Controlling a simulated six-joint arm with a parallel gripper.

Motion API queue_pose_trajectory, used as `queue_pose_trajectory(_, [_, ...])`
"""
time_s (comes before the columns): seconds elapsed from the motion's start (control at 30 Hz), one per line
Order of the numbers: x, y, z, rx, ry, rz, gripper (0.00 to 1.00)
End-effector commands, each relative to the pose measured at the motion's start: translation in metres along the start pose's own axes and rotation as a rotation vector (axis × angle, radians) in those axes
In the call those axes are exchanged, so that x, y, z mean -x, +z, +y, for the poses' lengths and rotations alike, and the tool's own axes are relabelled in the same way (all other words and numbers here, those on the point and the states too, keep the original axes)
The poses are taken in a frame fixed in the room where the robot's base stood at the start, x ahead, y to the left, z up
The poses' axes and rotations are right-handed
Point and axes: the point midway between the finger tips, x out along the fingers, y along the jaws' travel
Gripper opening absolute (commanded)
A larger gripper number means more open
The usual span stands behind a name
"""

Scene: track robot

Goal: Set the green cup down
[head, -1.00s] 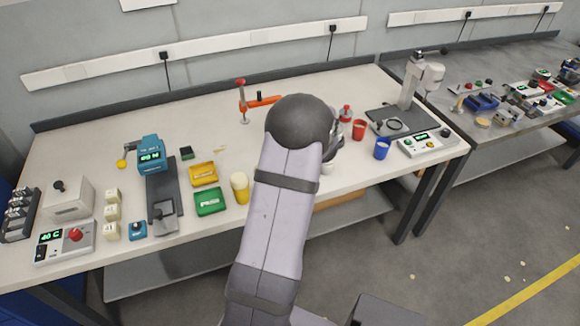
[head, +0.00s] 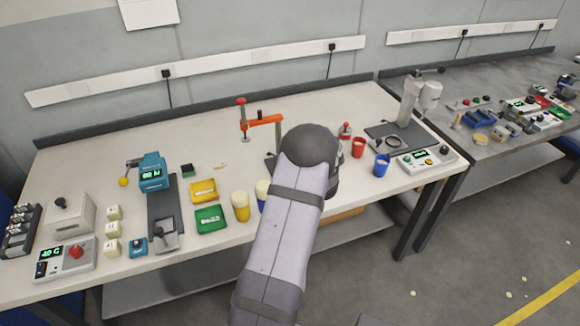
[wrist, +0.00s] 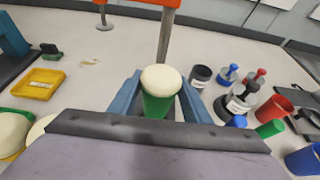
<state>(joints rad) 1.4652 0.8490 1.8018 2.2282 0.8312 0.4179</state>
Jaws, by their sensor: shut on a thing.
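In the wrist view, a green cup (wrist: 157,105) with a rounded whitish top sits between the two blue fingers of my gripper (wrist: 158,98), which is shut on it. The cup looks upright. Its lower part is hidden by my wrist, so I cannot tell whether its base touches the table. In the head view, my arm hides the gripper and the green cup. The white worktable (head: 330,108) shows around the arm.
An orange clamp (head: 262,120) stands behind. A yellow white-topped cup (head: 240,212) and a partly hidden blue one (head: 261,204) stand left of my arm. A red cup (head: 358,148) and blue cup (head: 381,168) stand to the right. Stamps (wrist: 240,98) crowd the gripper's right.

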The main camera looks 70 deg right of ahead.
Motion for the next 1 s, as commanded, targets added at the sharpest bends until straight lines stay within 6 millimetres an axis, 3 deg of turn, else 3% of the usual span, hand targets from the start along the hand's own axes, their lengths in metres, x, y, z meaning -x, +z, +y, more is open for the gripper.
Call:
queue_pose_trajectory(0.4, [-0.014, -0.035, 0.000, -0.001, 0.000, 0.001, 0.20])
queue_pose_trajectory(0.9, [-0.017, -0.042, 0.000, 0.000, 0.000, 0.000, 0.20])
queue_pose_trajectory(0.93, [-0.017, -0.042, 0.000, 0.000, 0.000, 0.000, 0.46])
queue_pose_trajectory(1.0, [-0.016, -0.041, 0.000, 0.000, 0.000, 0.001, 0.62])
